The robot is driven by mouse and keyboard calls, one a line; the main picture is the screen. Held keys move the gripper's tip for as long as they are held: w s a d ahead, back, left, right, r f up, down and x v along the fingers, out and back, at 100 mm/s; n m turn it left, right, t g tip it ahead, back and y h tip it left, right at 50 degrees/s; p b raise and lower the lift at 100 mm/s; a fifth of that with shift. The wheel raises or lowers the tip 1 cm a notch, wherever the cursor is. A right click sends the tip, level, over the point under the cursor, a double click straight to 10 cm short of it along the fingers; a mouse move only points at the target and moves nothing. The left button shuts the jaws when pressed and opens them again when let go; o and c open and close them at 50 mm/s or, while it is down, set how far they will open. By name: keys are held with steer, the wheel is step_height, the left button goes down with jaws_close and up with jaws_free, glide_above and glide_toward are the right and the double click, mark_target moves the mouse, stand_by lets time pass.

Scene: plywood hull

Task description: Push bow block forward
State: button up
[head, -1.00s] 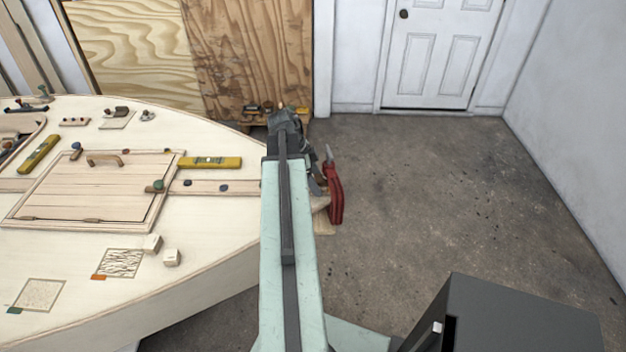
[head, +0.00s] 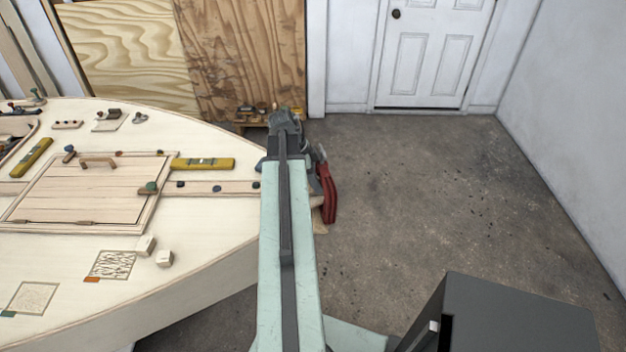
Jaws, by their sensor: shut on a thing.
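My arm reaches straight ahead, and my dark gripper (head: 286,122) is at its far end, just beyond the hull's pointed bow. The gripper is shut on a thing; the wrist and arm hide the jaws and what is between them. A pale wooden piece (head: 318,216), possibly the bow block, shows partly at the bow tip, right of my arm. A red tool with a grey metal end (head: 328,192) stands beside it. My arm covers the bow tip, so I cannot tell what touches what.
The plywood hull deck (head: 210,225) fills the left, with a hatch (head: 85,200), yellow levels (head: 203,164) and two small pale blocks (head: 164,259). A dark grey box (head: 510,315) is at the lower right. The concrete floor (head: 430,190) is clear towards the white door (head: 428,50).

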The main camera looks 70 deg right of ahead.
steer(key=o, duration=1.4)
steer(key=shift+s, duration=0.1)
steer(key=shift+r, duration=0.1)
steer(key=p+v, duration=0.7)
steer(key=shift+r, duration=0.25)
steer(key=shift+w, duration=0.2)
